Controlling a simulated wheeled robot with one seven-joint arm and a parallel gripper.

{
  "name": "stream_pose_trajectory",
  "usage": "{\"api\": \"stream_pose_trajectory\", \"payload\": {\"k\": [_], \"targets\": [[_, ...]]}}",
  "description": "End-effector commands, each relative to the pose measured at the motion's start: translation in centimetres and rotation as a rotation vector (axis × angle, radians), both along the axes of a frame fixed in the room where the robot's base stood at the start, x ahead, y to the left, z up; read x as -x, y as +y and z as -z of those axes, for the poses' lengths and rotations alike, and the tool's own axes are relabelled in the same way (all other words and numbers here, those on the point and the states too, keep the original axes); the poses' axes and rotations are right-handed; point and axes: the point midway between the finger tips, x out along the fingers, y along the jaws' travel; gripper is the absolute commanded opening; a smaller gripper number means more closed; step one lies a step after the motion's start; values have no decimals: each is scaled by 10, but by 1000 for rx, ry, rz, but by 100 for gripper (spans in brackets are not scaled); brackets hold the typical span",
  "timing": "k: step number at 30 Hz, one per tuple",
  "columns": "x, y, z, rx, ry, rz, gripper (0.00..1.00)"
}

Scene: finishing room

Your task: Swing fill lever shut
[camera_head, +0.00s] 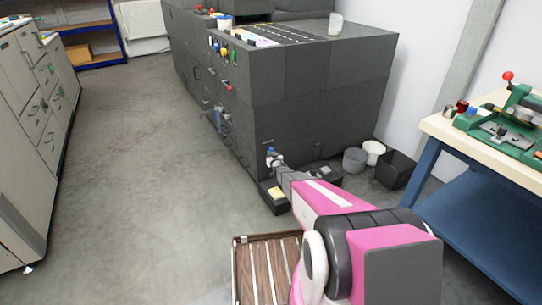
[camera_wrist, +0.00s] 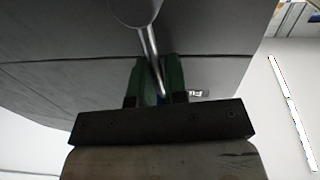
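The fill lever shows in the wrist view as a thin silver rod (camera_wrist: 150,45) coming down from a rounded grey part at the top edge. Its lower end runs between the two green fingers of my gripper (camera_wrist: 160,80). The fingers stand a little apart with the rod between them. I cannot tell whether they press on it. A bit of blue shows low between the fingers. In the head view my gripper (camera_head: 273,159) is at the lower front corner of the dark grey machine (camera_head: 310,90), and the lever is too small to make out there.
A small black tray with a yellow item (camera_head: 276,193) stands on the floor below my gripper. Grey and white buckets (camera_head: 355,160) and a black bin (camera_head: 397,170) stand beside the machine. A blue workbench (camera_head: 480,200) is at right, grey cabinets (camera_head: 35,130) at left.

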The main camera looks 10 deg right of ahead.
Motion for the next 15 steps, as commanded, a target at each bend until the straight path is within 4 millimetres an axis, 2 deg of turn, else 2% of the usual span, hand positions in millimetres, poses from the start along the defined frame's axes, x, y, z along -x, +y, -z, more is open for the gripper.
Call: {"api": "stream_pose_trajectory", "payload": {"k": [9,15], "targets": [[0,-1,0,-15,6,0,0],[-2,-7,0,-89,33,1,0]]}}
